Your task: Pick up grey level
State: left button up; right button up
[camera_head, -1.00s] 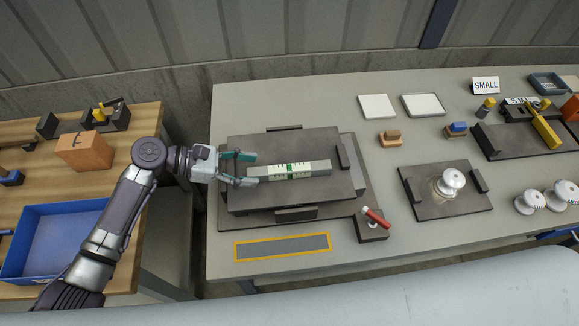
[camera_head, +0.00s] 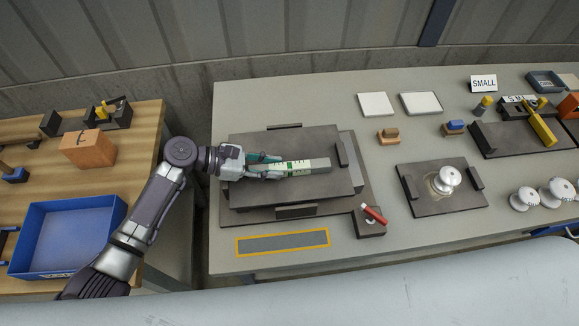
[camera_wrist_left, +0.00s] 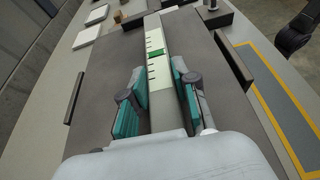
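The grey level (camera_head: 306,166) is a long bar with a white scale and a green vial. It lies flat on the dark raised plate (camera_head: 250,147) at the left of the grey bench. My left gripper (camera_head: 274,167) has its two teal-padded fingers on either side of the level's left end. In the left wrist view the level (camera_wrist_left: 158,70) runs lengthwise between the fingers (camera_wrist_left: 157,90). The pads are close along its sides; whether both press on it cannot be told.
A red-handled switch block (camera_head: 371,222) stands near the plate's front right corner. A yellow-framed strip (camera_head: 283,242) lies in front. A second dark plate (camera_head: 430,206) carries a white insulator (camera_head: 447,178) to the right. A blue bin (camera_head: 65,238) sits on the wooden table.

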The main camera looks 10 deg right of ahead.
pick_arm(q)
grip_shut()
